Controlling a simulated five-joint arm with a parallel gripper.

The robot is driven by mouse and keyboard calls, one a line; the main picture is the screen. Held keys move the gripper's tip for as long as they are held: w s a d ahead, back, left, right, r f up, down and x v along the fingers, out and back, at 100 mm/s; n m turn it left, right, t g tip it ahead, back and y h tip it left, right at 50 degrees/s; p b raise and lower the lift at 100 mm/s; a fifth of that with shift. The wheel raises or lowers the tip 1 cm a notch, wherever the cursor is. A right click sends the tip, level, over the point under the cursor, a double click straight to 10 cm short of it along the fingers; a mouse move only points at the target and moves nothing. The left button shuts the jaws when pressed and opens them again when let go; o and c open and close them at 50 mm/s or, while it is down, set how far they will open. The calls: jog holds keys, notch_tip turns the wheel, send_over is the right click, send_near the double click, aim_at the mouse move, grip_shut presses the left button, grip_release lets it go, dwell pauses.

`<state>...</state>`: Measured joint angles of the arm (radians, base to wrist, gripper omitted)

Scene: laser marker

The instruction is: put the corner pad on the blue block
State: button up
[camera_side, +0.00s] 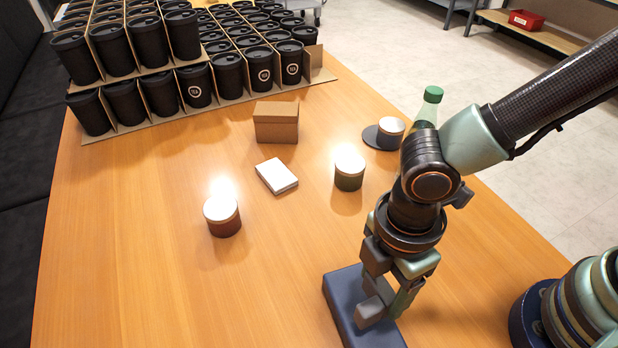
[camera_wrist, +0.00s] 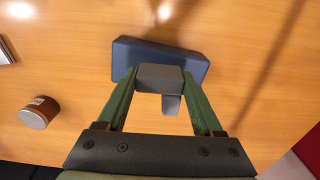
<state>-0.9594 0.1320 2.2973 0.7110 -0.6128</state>
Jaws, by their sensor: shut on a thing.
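The blue block (camera_side: 345,298) is a dark blue slab on the wooden table, below my gripper; it also shows in the wrist view (camera_wrist: 135,58). My gripper (camera_side: 388,292) points down over it, shut on the grey corner pad (camera_side: 370,312). In the wrist view the pad (camera_wrist: 160,77) sits between the two green fingertips, with a short leg extending towards the gripper. There the pad overlaps the block's near edge, and its leg lies beyond that edge. I cannot tell whether the pad touches the block.
A maroon tin (camera_side: 222,218), a green tin (camera_side: 348,175), a white card stack (camera_side: 277,176) and a cardboard box (camera_side: 276,124) stand farther back. A green-capped bottle (camera_side: 430,103) is behind my arm. Black cups (camera_side: 125,103) fill cardboard trays. The table left of the block is clear.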

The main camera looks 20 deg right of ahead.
aim_at(384, 284)
jog(key=shift+f, duration=1.2)
jog(key=shift+f, duration=0.15)
jog(key=o, duration=1.3)
notch_tip(384, 284, up, 12)
jog(key=shift+r, duration=0.1)
jog(key=w+d+r+m+t, duration=0.2)
jog(key=w+d+m, duration=0.1)
jog(key=d+m, duration=0.3)
jog(key=w+d+r+m+t, duration=0.1)
jog(key=w+d+m, duration=0.3)
jog(key=d, duration=0.7)
jog(key=w+d+r+m+t, duration=0.2)
jog(key=w+d+r+m, duration=0.1)
jog(key=d+m, duration=0.5)
jog(key=shift+w+d+r+t, duration=0.25)
jog(key=shift+d+r+t, duration=0.05)
jog(key=shift+d, duration=0.1)
